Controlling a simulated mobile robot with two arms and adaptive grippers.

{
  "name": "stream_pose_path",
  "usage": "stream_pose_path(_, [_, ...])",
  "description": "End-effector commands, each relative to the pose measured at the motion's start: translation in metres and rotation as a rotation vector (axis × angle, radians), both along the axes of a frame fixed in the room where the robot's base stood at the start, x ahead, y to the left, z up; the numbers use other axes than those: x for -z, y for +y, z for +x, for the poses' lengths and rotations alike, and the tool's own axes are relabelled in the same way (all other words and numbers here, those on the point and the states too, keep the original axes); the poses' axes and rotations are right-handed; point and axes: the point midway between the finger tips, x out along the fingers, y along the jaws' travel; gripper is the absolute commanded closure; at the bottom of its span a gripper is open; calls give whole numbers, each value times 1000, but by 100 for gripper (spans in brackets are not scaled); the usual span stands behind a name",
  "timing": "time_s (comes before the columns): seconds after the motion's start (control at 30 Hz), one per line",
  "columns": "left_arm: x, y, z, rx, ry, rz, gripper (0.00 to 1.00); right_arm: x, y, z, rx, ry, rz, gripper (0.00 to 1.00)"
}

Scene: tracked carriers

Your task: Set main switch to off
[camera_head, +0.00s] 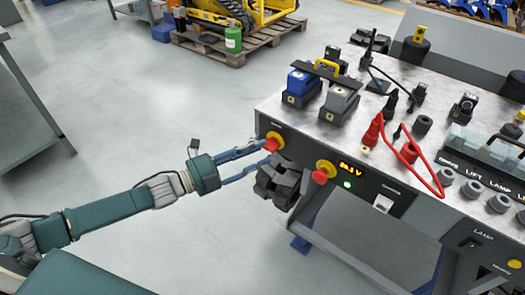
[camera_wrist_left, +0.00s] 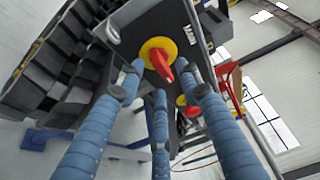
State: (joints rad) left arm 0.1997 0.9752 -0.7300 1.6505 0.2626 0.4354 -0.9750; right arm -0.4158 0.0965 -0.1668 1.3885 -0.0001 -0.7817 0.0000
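Two red rotary switches with yellow backing discs sit on the front panel of the workbench. The left red switch (camera_head: 273,142) is at the panel's left end, and the other red switch (camera_head: 321,175) is by a lit display. The handle looks slanted. My right gripper is not in view.
A black ribbed block (camera_head: 281,183) hangs just below the left switch, close to my fingers. The workbench (camera_head: 300,128) carries blue and grey connectors, red and black cables and several knobs. Open floor (camera_head: 130,110) lies to the left; a pallet (camera_head: 240,50) stands behind.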

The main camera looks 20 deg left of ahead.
Motion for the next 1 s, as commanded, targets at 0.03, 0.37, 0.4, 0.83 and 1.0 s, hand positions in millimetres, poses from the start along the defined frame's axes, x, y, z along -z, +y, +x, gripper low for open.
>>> stream_pose_path(0.03, [0,-5,6,-1,-1,-1,65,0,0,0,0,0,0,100])
stream_pose_path(0.37, [1,-15,17,-1,3,0,65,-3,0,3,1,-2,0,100])
stream_pose_path(0.4, [1,-15,17,-1,3,0,65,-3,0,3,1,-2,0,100])
stream_pose_path(0.83, [1,-15,17,-1,3,0,100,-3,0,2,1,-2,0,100])
stream_pose_path(1.0, [2,-15,16,-2,9,-16,100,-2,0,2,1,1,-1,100])
